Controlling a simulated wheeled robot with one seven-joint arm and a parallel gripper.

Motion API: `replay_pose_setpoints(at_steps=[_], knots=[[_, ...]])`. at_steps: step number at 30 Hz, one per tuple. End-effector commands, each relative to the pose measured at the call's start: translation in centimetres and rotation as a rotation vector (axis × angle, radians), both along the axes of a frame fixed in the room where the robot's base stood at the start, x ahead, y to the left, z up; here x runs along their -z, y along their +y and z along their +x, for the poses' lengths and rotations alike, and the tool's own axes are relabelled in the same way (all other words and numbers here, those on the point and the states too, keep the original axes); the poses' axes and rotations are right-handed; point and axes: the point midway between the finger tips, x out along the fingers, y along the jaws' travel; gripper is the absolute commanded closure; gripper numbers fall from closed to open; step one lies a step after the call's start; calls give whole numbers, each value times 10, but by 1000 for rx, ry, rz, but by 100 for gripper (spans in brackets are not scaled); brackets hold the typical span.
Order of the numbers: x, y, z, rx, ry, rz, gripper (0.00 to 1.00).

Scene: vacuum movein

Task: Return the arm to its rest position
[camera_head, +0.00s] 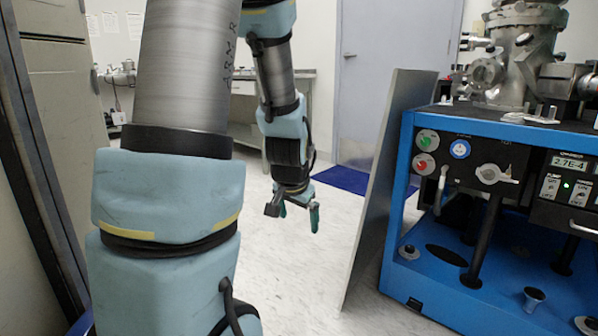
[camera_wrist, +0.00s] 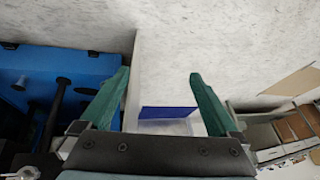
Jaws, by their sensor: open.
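My arm (camera_head: 180,200) fills the left of the head view and bends down to my gripper (camera_head: 298,214), which hangs over the bare floor left of a grey panel. The gripper has green fingers and points down. In the wrist view the two green fingers of my gripper (camera_wrist: 160,88) stand wide apart with nothing between them. The floor and an edge of the panel show behind them.
The blue-framed vacuum rig (camera_head: 455,150) with metal chamber (camera_head: 515,55) stands at right. The grey leaning panel (camera_head: 385,165) stands beside it. A grey door (camera_head: 390,40), a blue mat (camera_head: 345,180) and a bench (camera_head: 243,88) lie behind. A cabinet (camera_head: 60,95) is close at left.

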Motion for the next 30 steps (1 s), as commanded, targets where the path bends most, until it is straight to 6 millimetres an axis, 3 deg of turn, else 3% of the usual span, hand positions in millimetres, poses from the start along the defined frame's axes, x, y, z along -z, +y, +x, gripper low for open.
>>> replay_pose_setpoints(at_steps=[3,12,23,30], knots=[[0,27,-37,-156,119,-39,4],[-3,68,-119,-474,349,-77,4],[-77,65,-115,-456,342,-75,4],[-151,65,-115,-455,341,-75,4]])
